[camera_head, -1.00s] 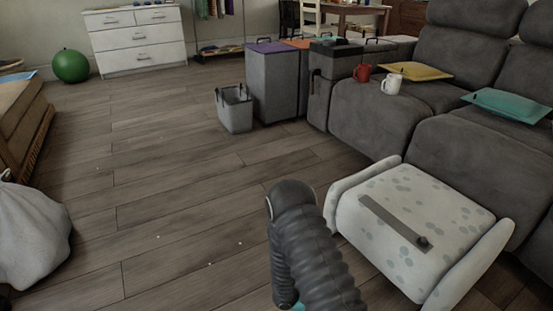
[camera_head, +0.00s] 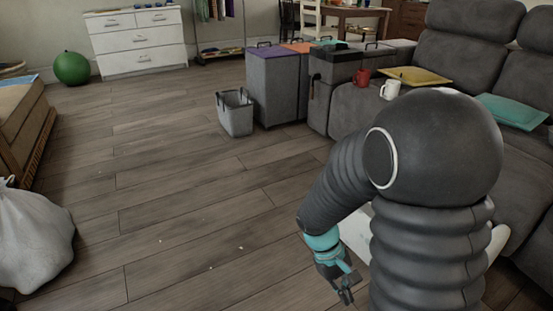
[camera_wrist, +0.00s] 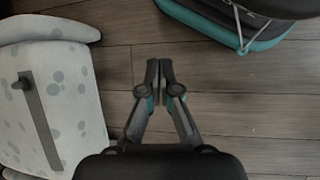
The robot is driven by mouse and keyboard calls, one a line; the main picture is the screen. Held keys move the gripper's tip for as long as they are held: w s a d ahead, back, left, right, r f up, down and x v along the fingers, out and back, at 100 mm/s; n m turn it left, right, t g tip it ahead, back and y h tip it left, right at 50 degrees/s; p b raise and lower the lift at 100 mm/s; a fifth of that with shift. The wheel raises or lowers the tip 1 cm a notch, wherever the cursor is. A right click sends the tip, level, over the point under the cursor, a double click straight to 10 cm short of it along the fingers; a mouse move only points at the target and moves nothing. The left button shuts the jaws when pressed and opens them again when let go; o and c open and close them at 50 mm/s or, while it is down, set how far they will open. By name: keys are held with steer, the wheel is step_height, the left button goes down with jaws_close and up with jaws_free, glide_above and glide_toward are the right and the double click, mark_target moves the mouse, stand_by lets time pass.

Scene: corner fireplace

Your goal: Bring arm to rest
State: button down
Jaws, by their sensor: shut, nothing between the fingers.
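My gripper (camera_head: 346,294) hangs low over the wood floor in the head view, at the end of my dark, ribbed arm. In the wrist view my gripper (camera_wrist: 159,64) points at the bare planks, its two fingers together with nothing between them. My folded arm covers much of the right side of the head view.
A spotted white footrest (camera_wrist: 68,80) lies left of my gripper in the wrist view; my arm mostly hides it in the head view. The grey sofa (camera_head: 460,55) is at right. A white bag (camera_head: 32,238) stands at left, a grey bin (camera_head: 236,114) farther back. Mid-floor is mostly clear.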

steer(key=s+r+m+t+y+p, duration=0.2)
steer(key=s+r+t, duration=0.1)
steer(key=r, duration=1)
steer(key=s+r+m+t+y+p, duration=0.2)
steer(key=r+t, duration=0.4)
steer(key=r, duration=0.8)
steer(key=shift+s+a+r+m+p, duration=0.25)
steer(key=shift+s+m+p, duration=0.3)
steer(key=shift+s, duration=0.55)
